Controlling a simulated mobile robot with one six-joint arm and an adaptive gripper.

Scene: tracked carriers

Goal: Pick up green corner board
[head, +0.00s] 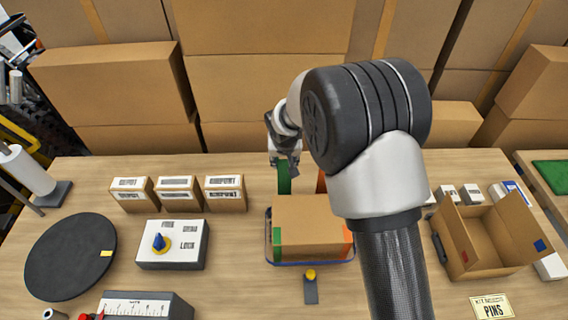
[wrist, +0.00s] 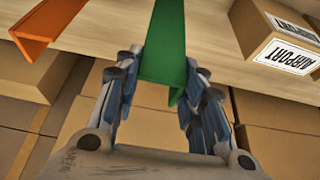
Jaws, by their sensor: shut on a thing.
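The green corner board (wrist: 167,45) is a long L-shaped strip between the two fingers of my gripper (wrist: 163,88) in the wrist view. My gripper is shut on it. In the head view, my gripper (head: 284,160) is above the back of the table, and the green board (head: 284,178) hangs down below the fingers. The board's lower end is hidden behind the brown carton in the head view. An orange corner board (wrist: 45,32) is beside it, apart from my gripper; its upper part also shows in the head view (head: 321,182).
A brown carton (head: 310,225) with green and orange corner marks stands in front of the boards. Three small labelled boxes (head: 176,193) stand left. An open carton (head: 485,240) is at right. A black turntable (head: 70,257) and a white switch box (head: 172,245) are front left.

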